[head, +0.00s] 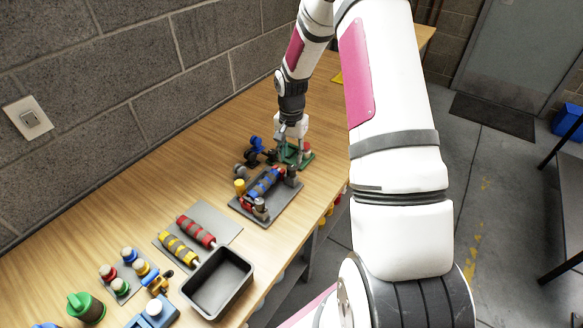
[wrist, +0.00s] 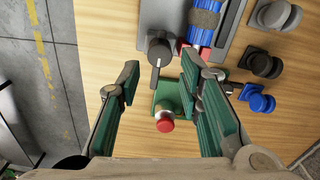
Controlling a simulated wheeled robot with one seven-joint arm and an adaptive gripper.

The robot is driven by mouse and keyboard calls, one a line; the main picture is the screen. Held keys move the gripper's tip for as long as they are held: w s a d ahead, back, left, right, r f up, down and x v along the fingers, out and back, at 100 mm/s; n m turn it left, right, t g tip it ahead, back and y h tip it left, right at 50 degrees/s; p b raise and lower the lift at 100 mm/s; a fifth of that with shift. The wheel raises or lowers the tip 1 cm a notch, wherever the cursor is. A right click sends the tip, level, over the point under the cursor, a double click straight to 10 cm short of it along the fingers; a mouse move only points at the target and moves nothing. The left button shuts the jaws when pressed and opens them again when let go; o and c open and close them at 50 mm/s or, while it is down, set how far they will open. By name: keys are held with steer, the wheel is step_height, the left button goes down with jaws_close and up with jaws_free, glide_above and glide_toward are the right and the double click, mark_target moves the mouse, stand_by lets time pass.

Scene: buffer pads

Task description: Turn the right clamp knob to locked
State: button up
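The grey fixture plate (head: 243,209) stands on the bench and holds a blue roller with dark bands (head: 264,183). The right clamp knob (head: 291,172) is dark and sits at the fixture's far right end. In the wrist view this dark knob (wrist: 160,50) has a thin bar pointing down the picture, beside the end of the blue roller (wrist: 206,22). My gripper (wrist: 160,78) is open and empty, its fingers apart on either side of the bar's line. In the head view my gripper (head: 292,148) is just beyond the knob. I cannot tell whether it touches anything.
A green box with a red button (wrist: 166,124) lies under the gripper. A blue knob (wrist: 258,101) and two darker ones stand to the right. Nearer are a mat with rollers (head: 217,216), an empty dark tray (head: 217,283) and coloured buttons (head: 119,286). A wall borders the bench.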

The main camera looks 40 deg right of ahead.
mark_target(291, 167)
step_height(291, 167, down, 6)
steer(key=shift+f, duration=0.1)
stand_by(0.4)
jaws_close()
